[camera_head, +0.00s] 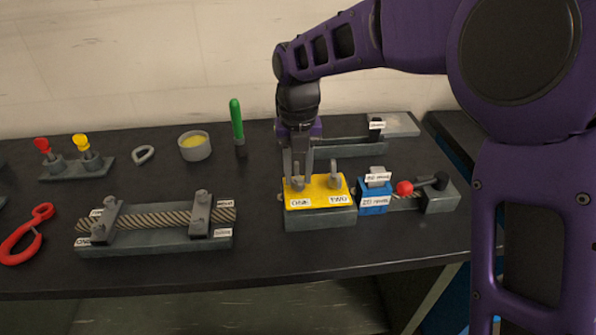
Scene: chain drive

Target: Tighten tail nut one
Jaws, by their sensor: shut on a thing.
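A yellow plate (318,185) sits on a grey block and carries labels that read ONE (300,201) and TWO (338,199). A grey upright piece (334,178) stands behind the TWO label. My gripper (297,178) points straight down over the ONE side of the plate. Its fingers are shut on a grey upright piece (298,184) there, which they partly hide. I cannot read any turn of that piece. A second fixture (155,242) at the left holds a twisted rope (157,219) under two grey clamps with bolt heads, and one of its labels appears to read ONE.
A blue labelled block (374,203), a red ball (404,188) and a grey end block (441,197) stand right of the plate. A red tool (23,238) lies far left.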

